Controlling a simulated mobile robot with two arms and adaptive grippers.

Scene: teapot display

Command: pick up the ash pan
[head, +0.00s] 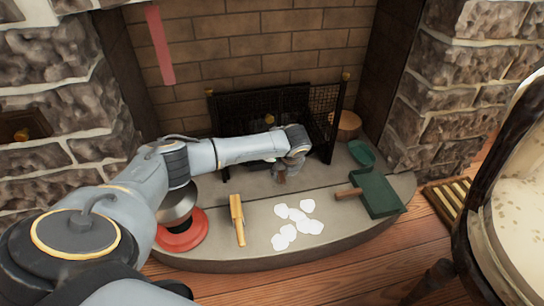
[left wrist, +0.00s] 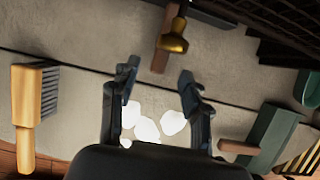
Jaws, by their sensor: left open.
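The ash pan (head: 381,194) is a dark green pan with a short wooden handle pointing left. It lies on the right part of the stone hearth. It also shows at the lower right of the left wrist view (left wrist: 274,138), with its handle toward my gripper. My left gripper (head: 281,177) is over the middle of the hearth, left of and behind the pan, apart from it. In the left wrist view its two fingers (left wrist: 159,80) are spread with nothing between them. My right gripper is not in view.
White flat pieces (head: 297,222) lie on the hearth (head: 205,262), with a wooden-handled brush (head: 237,218) to their left. A red-based object (head: 181,236) stands farther left. A green bowl (head: 361,154) is behind the pan. A fire screen (head: 325,110) stands behind; a chair (head: 505,190) is at right.

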